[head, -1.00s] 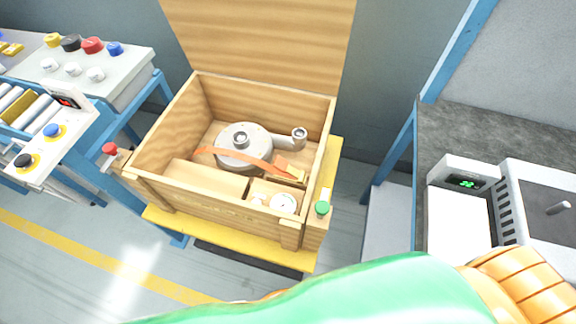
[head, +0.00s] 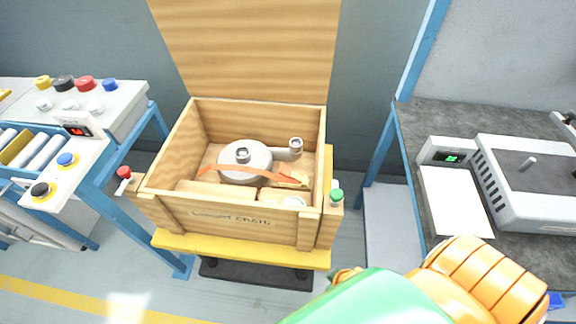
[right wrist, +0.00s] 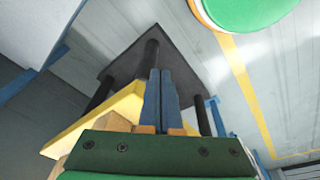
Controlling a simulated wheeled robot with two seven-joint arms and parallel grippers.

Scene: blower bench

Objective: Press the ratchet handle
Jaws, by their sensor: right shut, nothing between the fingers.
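An open wooden crate (head: 240,224) stands on a yellow platform, its lid raised at the back. Inside is a round grey blower (head: 240,158) with an orange strap (head: 225,170) across it. The ratchet (head: 291,180) is at the strap's right end, inside the front right of the crate; its handle is too small to make out clearly. My right gripper (right wrist: 161,102) shows in the right wrist view, its blue fingers shut together and empty, near the yellow platform and outside the crate. My left gripper is out of view.
A blue-framed bench with buttons stands left. A dark bench (head: 405,118) with a scale (head: 455,195) and a grey device (head: 535,185) stands right. Floor in front is open.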

